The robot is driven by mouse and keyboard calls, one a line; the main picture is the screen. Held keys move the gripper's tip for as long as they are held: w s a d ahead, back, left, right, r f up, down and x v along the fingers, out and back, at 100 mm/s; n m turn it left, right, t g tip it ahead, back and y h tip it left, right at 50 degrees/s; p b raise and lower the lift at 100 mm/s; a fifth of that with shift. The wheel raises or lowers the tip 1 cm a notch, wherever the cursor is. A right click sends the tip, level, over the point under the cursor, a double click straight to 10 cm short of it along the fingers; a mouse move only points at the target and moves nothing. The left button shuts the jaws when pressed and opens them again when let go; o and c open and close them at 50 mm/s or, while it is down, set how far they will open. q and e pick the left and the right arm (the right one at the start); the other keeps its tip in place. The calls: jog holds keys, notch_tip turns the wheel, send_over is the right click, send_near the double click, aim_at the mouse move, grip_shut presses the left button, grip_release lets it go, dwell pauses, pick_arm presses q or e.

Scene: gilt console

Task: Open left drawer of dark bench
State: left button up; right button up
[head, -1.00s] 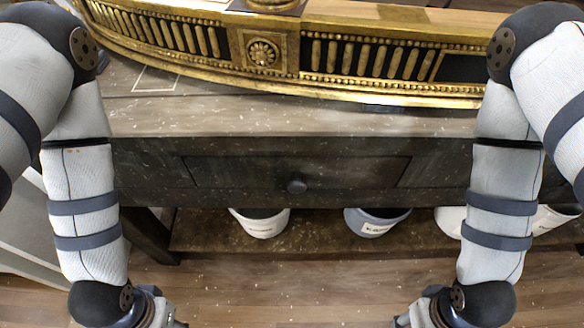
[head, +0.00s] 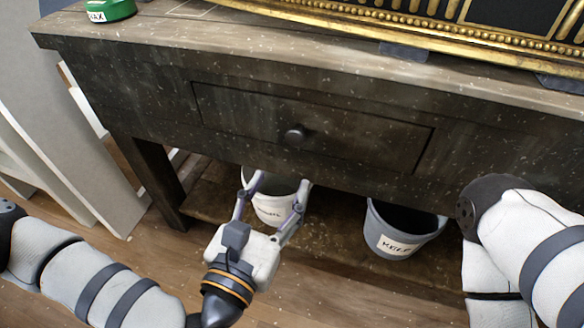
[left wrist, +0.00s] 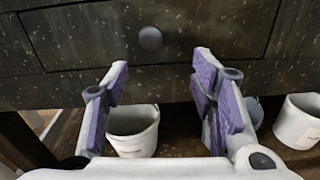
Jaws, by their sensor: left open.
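The dark bench (head: 100,65) has a drawer (head: 370,138) with a round dark knob (head: 296,135). The drawer front looks flush with the bench. In the left wrist view the knob (left wrist: 150,39) shows beyond the fingertips, above the gap between them. My left gripper (head: 276,190) is open and empty, in front of the bench and below the knob, apart from it. It also shows in the left wrist view (left wrist: 160,75), with purple pads facing each other. My right arm shows at the right edge, but its gripper is out of view.
A white bucket (head: 272,209) and a grey bucket labelled KEEP (head: 400,230) stand on the lower shelf (head: 335,235). A gilt frame (head: 480,40) and a green tin (head: 110,10) are on the bench top. Pale panels (head: 70,140) stand at the left.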

aim_at(294, 139)
pick_arm(q)
jog(key=shift+n+t, duration=0.3)
jog(key=shift+n, duration=0.2)
jog(key=x, duration=0.8)
jog(key=a+x, duration=0.1)
jog(key=x, duration=0.3)
jog(key=shift+w+r+p, duration=0.25)
jog(key=shift+w+p, duration=0.05)
jog(key=shift+w, duration=0.2)
grip_shut()
